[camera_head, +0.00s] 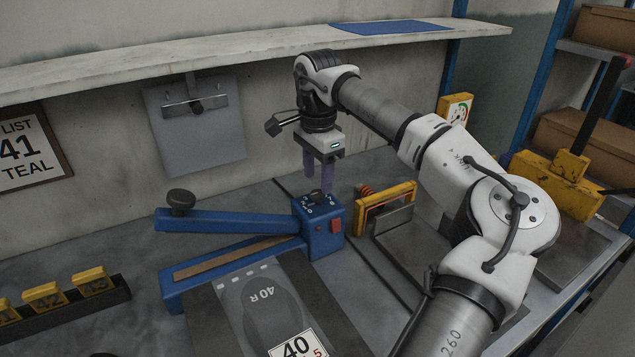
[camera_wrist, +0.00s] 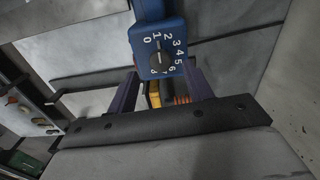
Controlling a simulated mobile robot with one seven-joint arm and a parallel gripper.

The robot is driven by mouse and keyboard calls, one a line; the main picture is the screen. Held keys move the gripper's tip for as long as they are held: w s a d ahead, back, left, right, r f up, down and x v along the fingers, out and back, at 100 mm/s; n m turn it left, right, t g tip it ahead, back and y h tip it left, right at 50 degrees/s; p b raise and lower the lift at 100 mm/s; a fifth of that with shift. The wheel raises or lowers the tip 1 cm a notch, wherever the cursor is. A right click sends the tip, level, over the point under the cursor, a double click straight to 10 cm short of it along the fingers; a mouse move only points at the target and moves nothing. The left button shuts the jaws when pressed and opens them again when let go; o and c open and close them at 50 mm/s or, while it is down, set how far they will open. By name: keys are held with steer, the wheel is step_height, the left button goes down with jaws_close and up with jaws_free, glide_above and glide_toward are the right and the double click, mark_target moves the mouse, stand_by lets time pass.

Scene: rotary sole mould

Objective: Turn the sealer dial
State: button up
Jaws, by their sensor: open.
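The blue sealer (camera_head: 235,255) stands on the bench with its long arm raised a little and a black knob at the arm's left end. Its black dial (camera_head: 317,197) is on top of the block at the right end. In the wrist view the dial (camera_wrist: 160,62) sits on a blue face within a ring of white numbers; its pale mark appears to be near the 1. My gripper (camera_head: 319,188) points down just above the dial, partly hiding it. In the wrist view its purple fingers (camera_wrist: 160,72) are apart, one on each side of the dial, with no visible contact.
A red switch (camera_head: 335,226) is on the block's side. A yellow frame (camera_head: 385,208) stands close to its right. A sole-marked sheet (camera_head: 265,310) lies in front. A shelf (camera_head: 220,55) runs above, and a grey plate (camera_head: 195,130) hangs behind.

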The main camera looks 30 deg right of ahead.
mark_target(317, 193)
steer(key=shift+f, duration=1.6)
steer(key=c, duration=1)
